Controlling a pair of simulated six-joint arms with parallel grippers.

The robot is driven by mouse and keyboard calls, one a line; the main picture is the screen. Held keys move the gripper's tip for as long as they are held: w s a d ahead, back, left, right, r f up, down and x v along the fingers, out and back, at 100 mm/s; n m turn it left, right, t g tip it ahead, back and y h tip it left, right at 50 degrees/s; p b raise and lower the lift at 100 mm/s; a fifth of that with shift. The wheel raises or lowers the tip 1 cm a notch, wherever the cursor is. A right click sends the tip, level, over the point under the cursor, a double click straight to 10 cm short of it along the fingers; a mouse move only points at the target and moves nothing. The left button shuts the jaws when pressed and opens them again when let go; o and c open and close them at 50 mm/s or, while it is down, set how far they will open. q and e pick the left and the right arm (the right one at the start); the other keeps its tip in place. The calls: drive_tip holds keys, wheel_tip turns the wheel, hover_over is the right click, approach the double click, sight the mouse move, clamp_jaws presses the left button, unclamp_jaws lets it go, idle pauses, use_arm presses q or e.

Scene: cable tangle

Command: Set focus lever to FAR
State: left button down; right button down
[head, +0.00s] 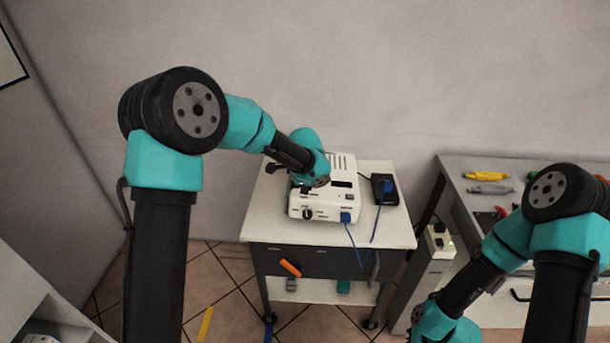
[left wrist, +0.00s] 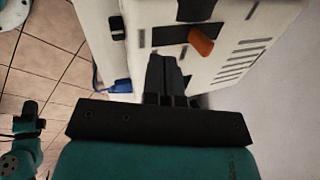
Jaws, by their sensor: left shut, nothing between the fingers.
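A white box-shaped device (head: 322,208) stands on a small white-topped cart. In the left wrist view its casing (left wrist: 220,65) fills the upper right, with vent slots. A short orange lever (left wrist: 201,42) sticks out of a dark slot in it; no FAR marking is readable. My left gripper (left wrist: 168,72) is shut and empty, its fingertips close to the lever, just below and left of it in the picture. I cannot tell whether they touch the device. In the head view my left wrist covers the lever. My right arm is at the lower right, its gripper out of the picture.
A blue cable (head: 357,243) runs from the device's front to a black box (head: 384,189) on the cart (head: 270,228). A grey workbench (head: 465,165) with a yellow tool (head: 486,176) stands at the right. The cart's front left top is clear.

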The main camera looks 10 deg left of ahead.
use_arm(q)
drive_tip(key=w, duration=0.1)
drive_tip(key=w+f, duration=0.1)
drive_tip(key=w, duration=0.1)
drive_tip(key=shift+a+f, duration=0.2)
drive_tip(key=shift+f, duration=0.1)
drive_tip(key=shift+w+a, duration=0.15)
drive_tip(key=shift+w, duration=0.55)
drive_tip(key=shift+a, duration=0.1)
